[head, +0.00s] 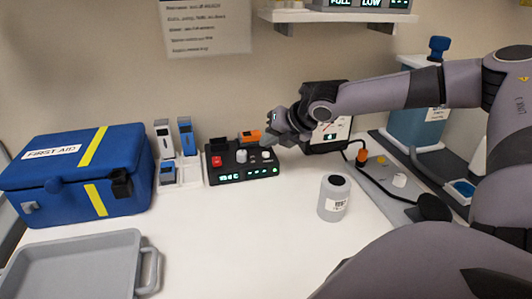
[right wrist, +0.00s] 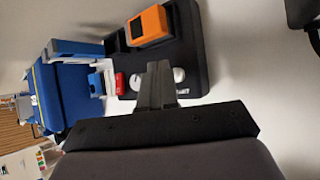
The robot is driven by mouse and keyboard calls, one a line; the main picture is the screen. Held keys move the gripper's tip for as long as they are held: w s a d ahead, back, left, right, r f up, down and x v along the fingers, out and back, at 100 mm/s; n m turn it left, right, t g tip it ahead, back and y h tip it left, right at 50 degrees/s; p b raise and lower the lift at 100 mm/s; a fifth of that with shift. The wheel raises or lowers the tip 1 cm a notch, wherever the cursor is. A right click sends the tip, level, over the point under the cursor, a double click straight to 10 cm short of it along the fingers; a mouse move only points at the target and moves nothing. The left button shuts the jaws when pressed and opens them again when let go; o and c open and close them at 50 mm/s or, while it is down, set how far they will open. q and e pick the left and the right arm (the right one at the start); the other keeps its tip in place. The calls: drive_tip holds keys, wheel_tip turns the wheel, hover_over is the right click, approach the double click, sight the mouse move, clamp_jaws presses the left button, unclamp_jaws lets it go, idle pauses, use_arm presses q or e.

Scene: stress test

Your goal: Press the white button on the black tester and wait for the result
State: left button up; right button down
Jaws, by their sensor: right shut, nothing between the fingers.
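The black tester (head: 232,176) stands on the white counter against the wall. It has a red button (head: 216,161), two whitish round knobs or buttons (head: 241,156) and lit green displays. An orange device (head: 249,136) sits at its back. My right gripper (head: 268,141) is shut and empty above the tester's right part. In the right wrist view, its closed fingertips (right wrist: 158,68) overlap the tester, between the two white round controls (right wrist: 179,75). I cannot tell whether the fingertips touch anything. The displays are too small to read surely. My left gripper is not in view.
A blue first aid box (head: 70,178) and a grey tray (head: 75,265) are at left. Blue-and-white devices (head: 164,140) stand beside the tester. A grey jar (head: 334,198) stands front right of it. A shelf (head: 335,16) hangs above. The counter's front middle is clear.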

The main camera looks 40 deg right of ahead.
drive_tip(key=shift+f, duration=0.35)
drive_tip(key=shift+f, duration=0.55)
idle(0.5)
drive_tip(key=shift+r, duration=0.1)
drive_tip(key=shift+r+p, duration=0.85)
drive_tip(key=shift+p, duration=0.05)
wheel_tip(320, 180, up, 5)
drive_tip(key=p, duration=0.5)
drive_tip(key=shift+p, duration=0.4)
idle(0.6)
